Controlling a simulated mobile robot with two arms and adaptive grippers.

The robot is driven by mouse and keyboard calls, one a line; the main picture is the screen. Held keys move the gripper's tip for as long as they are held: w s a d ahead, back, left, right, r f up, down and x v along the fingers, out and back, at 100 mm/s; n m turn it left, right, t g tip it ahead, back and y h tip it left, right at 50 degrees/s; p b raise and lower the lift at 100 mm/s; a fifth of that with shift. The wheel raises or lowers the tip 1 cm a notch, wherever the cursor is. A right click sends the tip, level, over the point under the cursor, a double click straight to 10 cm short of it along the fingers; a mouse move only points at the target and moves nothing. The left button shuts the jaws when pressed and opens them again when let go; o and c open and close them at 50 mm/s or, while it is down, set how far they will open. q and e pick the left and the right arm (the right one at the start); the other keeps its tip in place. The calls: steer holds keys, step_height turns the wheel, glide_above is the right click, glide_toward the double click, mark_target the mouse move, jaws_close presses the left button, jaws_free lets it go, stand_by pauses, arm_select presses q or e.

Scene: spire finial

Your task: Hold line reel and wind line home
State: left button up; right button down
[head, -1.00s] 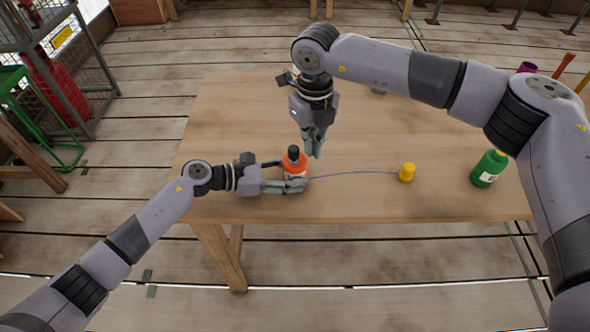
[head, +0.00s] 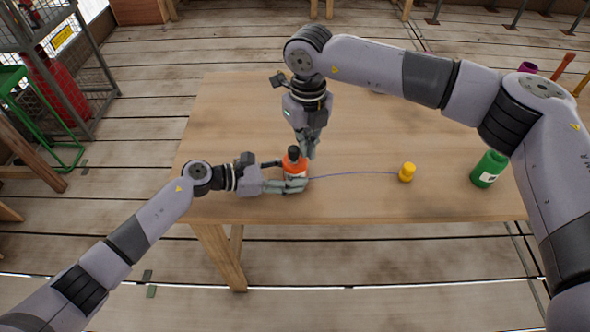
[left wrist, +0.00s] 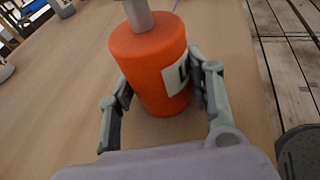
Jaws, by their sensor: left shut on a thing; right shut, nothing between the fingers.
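An orange line reel (head: 294,167) with a dark knob on top stands upright on the wooden table. My left gripper (head: 287,178) is shut around its sides, low near the table. In the left wrist view the orange reel (left wrist: 152,62) sits between both fingers, with a pale label on its right side and a grey post on top. A thin blue line (head: 350,173) runs from the reel to a small yellow piece (head: 407,172) on the table at the right. My right gripper (head: 309,150) is shut and empty, pointing down just above and right of the reel's knob.
A green bottle (head: 489,169) with a white label stands at the table's right, beyond the yellow piece. The table (head: 240,110) is mostly clear at its back left. A metal cage with red cylinders (head: 58,88) stands off the table at the left.

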steer(key=shift+s+a, duration=0.55)
stand_by(0.4)
steer(key=shift+a, duration=0.35)
steer(key=shift+s+a, duration=0.1)
steer(key=shift+a, duration=0.35)
stand_by(0.8)
steer(key=shift+a, duration=0.3)
steer(key=shift+w+a, duration=0.25)
steer(key=shift+a, duration=0.1)
stand_by(0.7)
steer(key=shift+s+a, duration=0.1)
steer(key=shift+a, duration=0.05)
step_height(320, 180, up, 7)
glide_above(290, 149)
steer(key=shift+a, duration=0.35)
stand_by(0.4)
